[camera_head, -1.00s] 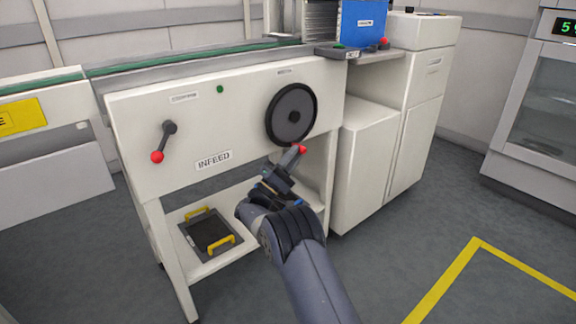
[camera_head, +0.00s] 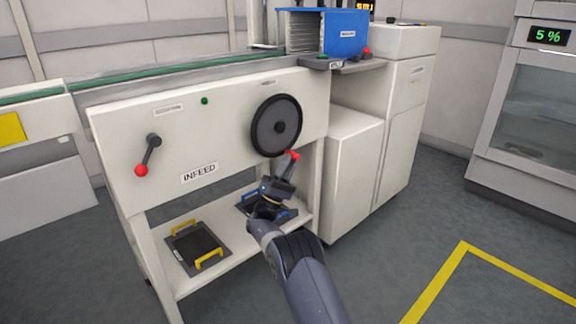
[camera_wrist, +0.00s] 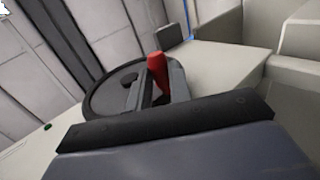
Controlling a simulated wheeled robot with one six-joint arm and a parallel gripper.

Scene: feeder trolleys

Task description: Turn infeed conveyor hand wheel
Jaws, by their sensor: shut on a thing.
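The hand wheel (camera_head: 276,126) is a dark disc with a grey face and a central hub on the white front panel of the infeed conveyor (camera_head: 220,115). Its red handle (camera_head: 291,154) is at the wheel's lower right edge. My gripper (camera_head: 287,166) reaches up from below and is shut on the red handle. In the wrist view the red handle (camera_wrist: 157,72) stands up at the gripper's jaws (camera_wrist: 160,90), with the wheel (camera_wrist: 110,95) behind it. The jaws partly hide the handle's lower part.
A red-knobbed lever (camera_head: 147,155) is left on the same panel. Trays with yellow handles (camera_head: 197,247) and blue handles (camera_head: 250,207) lie on the lower shelf. A white cabinet (camera_head: 350,180) stands close right of the wheel. Open floor lies in front, with yellow marking (camera_head: 440,275).

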